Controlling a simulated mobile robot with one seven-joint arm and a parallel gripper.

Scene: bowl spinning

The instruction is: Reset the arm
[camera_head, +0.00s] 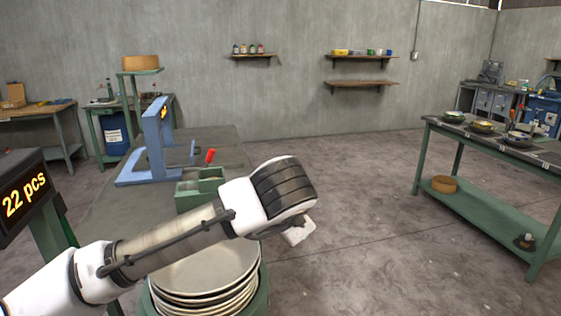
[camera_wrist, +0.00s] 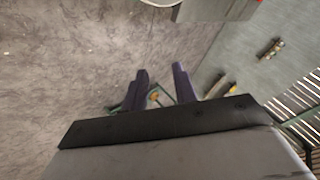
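My arm reaches from the lower left to the middle of the head view, bent at a dark ribbed joint. The end of the arm hangs low behind that joint, and the fingers are hidden there. In the wrist view my gripper (camera_wrist: 160,70) shows two dark purple fingers standing apart, with nothing held between them. A stack of pale plates (camera_head: 205,274) sits below the arm in a green round holder (camera_head: 264,292), partly covered by the arm.
A blue press-like frame (camera_head: 155,140) and a green box (camera_head: 196,195) with a red-handled tool (camera_head: 210,156) stand on the dark table at left. A "22 pcs" display (camera_head: 24,197) is at far left. A green bench (camera_head: 490,145) with bowls stands right. Open floor (camera_head: 370,230) lies between.

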